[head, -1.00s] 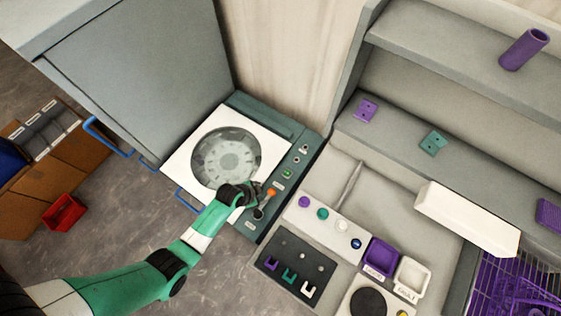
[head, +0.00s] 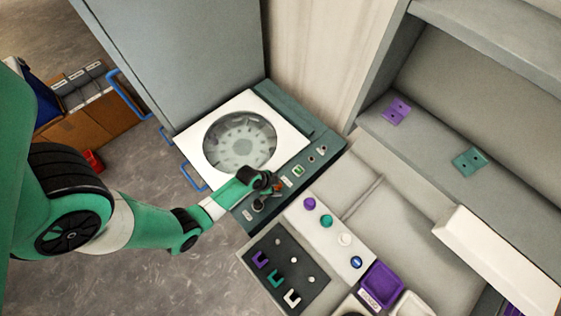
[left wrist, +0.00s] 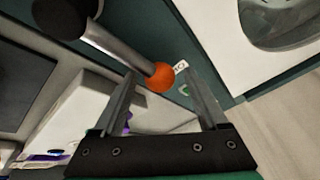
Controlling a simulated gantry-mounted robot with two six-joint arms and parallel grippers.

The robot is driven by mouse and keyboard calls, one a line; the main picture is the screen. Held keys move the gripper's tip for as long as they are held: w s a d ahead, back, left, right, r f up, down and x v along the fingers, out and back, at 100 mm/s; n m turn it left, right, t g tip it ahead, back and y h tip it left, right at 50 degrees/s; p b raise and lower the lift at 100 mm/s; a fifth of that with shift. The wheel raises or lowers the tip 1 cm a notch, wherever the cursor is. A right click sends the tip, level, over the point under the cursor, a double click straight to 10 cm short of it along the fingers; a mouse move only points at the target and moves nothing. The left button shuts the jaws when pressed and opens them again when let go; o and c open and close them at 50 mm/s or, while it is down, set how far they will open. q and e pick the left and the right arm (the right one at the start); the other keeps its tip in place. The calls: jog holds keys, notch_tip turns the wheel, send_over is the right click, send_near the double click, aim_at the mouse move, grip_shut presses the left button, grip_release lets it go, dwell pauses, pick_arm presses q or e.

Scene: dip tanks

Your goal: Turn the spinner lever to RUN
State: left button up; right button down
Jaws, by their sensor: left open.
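The spinner (head: 290,135) is a dark green unit with a white lid and a round window, left of centre in the head view. Its lever (left wrist: 118,45) is a metal rod on a black pivot, ending in an orange ball knob (left wrist: 160,78). In the head view the knob (head: 278,187) is partly hidden by my left gripper (head: 272,184). In the left wrist view the knob sits between the tips of my open left gripper (left wrist: 152,74); contact cannot be told. A white label beside the knob is partly covered. My right gripper is not in view.
A green button (head: 299,170) and small knobs line the spinner's panel. To the right are a bench with coloured buttons, a dark hook plate (head: 268,283), a purple tray (head: 382,284) and a shelf (head: 440,142). A grey cabinet (head: 185,50) stands behind the spinner.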

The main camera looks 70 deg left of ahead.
pick_arm(q)
grip_shut()
dwell(0.4)
dwell(1.0)
